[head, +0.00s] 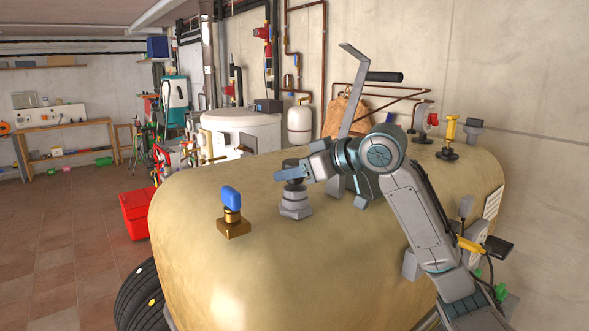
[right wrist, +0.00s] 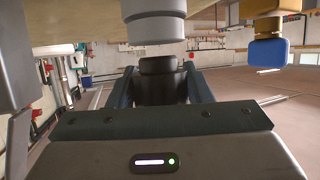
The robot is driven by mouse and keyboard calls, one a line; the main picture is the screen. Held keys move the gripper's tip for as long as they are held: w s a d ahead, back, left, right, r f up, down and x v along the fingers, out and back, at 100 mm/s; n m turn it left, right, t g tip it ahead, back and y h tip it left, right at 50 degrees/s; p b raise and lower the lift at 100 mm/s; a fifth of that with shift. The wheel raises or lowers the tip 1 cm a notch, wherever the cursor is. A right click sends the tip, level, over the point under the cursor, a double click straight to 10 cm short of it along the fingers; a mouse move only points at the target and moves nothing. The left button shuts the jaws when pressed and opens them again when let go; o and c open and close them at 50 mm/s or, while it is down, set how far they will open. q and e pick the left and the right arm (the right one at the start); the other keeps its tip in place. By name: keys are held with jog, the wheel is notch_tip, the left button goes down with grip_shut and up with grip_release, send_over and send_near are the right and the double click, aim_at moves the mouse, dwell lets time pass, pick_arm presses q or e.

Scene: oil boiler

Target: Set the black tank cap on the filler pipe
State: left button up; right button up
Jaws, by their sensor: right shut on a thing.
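My right gripper (head: 297,172) is shut on the black tank cap (head: 291,163), above the tan tank. In the right wrist view the cap (right wrist: 160,84) sits between the two fingers of my right gripper (right wrist: 159,72). The grey filler pipe (head: 296,207) stands upright on the tank top, directly below the cap in the head view. In the right wrist view, where the scene looks upside down, the pipe (right wrist: 155,27) shows a small gap to the cap. My left gripper is not in view.
The tan tank (head: 240,275) fills the middle. A brass fitting with a blue handle (head: 231,197) stands left of the pipe. A tall grey bracket (head: 351,85) rises behind my right arm. Yellow (head: 450,130) and red (head: 431,118) fittings stand at the back right.

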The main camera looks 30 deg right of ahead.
dwell(0.4)
jog(key=shift+f+b, duration=0.85)
jog(key=shift+f, duration=0.35)
jog(key=o, duration=1.1)
jog(key=shift+r, duration=0.1)
jog(key=shift+c, duration=0.2)
jog(key=shift+s, duration=0.1)
jog(key=shift+s+d+b, duration=0.2)
jog(key=shift+s+b, duration=0.05)
jog(key=shift+b, duration=0.05)
jog(key=b+v, duration=0.4)
jog(key=v, duration=0.4)
jog(key=shift+s+b, duration=0.25)
jog(key=shift+b, duration=0.1)
jog(key=shift+v, duration=0.85)
